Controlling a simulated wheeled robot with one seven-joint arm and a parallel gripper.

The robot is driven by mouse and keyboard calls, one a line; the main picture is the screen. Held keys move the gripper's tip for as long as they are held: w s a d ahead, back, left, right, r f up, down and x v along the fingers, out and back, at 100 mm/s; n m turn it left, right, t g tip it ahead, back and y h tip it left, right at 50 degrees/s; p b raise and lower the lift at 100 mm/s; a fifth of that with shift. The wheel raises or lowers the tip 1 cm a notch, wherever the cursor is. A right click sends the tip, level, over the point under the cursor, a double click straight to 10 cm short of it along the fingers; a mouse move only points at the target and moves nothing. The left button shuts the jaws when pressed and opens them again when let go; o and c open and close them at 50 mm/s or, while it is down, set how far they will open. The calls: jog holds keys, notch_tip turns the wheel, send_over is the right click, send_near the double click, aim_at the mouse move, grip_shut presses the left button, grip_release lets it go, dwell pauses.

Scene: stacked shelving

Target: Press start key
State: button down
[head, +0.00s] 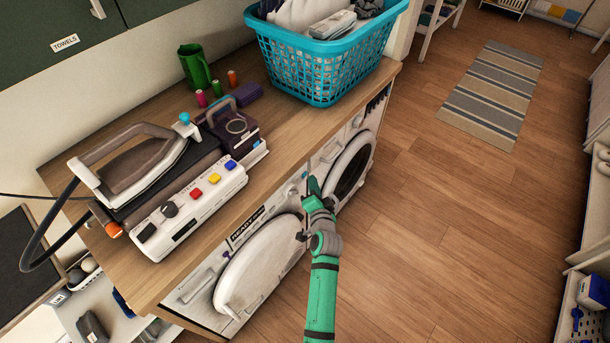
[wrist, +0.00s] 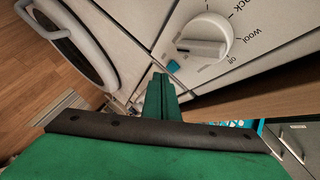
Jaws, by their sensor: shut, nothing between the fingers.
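My gripper (head: 310,186) is shut and empty, with its fingertips near the front control panels of the two white machines under the counter. In the wrist view the closed green fingertips (wrist: 160,80) point at the panel, just beside and below a small teal key (wrist: 173,66). I cannot tell whether they touch it. The teal key sits next to a white dial (wrist: 205,38) marked "Wool" and "off". In the head view a small blue key (head: 305,175) shows just above the fingertips. No start label is readable.
The left machine has a round white door (head: 258,265) and a dark "READY" display (head: 246,227). The right machine's round door (head: 352,168) is beside my gripper. A steam iron station (head: 193,208) and a teal laundry basket (head: 320,62) stand on the counter.

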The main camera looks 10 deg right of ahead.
jog(key=shift+w+a, duration=0.1)
dwell(0.3)
jog(key=shift+w+a, duration=0.15)
jog(key=shift+w, duration=0.1)
